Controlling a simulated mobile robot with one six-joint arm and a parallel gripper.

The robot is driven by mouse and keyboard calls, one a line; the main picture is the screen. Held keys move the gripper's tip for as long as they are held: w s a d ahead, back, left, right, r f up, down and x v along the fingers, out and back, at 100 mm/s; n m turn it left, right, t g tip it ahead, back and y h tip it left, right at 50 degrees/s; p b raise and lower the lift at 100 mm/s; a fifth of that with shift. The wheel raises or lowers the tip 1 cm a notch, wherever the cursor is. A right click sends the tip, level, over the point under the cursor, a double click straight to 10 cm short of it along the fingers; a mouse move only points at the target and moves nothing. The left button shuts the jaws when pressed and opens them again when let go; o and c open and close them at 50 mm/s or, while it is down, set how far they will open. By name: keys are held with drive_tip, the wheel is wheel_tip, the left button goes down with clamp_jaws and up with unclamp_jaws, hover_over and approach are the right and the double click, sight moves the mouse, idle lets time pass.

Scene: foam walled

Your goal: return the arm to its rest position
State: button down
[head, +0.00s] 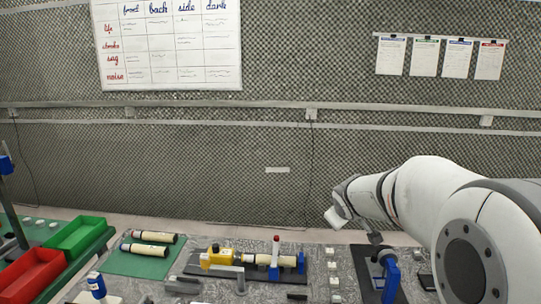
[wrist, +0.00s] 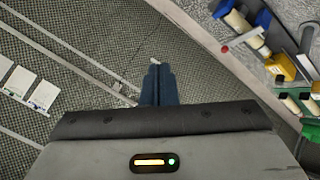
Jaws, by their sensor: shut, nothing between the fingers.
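My gripper (wrist: 159,82) shows in the wrist view as two dark blue fingers pressed together with nothing between them. Its tips point toward the foam wall, and the workbench lies off to the upper right of that view. In the head view my white arm comes in from the right and bends left above the bench's right side. Its wrist end is in front of the wall, and the fingers cannot be made out there.
On the bench are a green bin (head: 83,236), a red bin (head: 32,272), cylinders on a green mat (head: 140,265), a yellow clamp (head: 216,258) and a blue stand (head: 391,275) below my arm. The foam wall (head: 200,170) stands behind.

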drive_tip(key=s+a+f+m+g, duration=0.1)
drive_tip(key=s+f+m+g, duration=0.1)
drive_tip(key=s, duration=0.8)
drive_tip(key=s+a+f+m+g+y+b, duration=0.1)
drive_tip(key=s+a+f+m+g, duration=0.1)
drive_tip(key=s, duration=0.8)
drive_tip(key=s+a+f+m+g+y, duration=0.1)
drive_tip(key=s+f+m+g, duration=0.1)
drive_tip(key=s, duration=0.9)
drive_tip(key=shift+a+f+m, duration=0.2)
drive_tip(key=shift+f+m, duration=0.1)
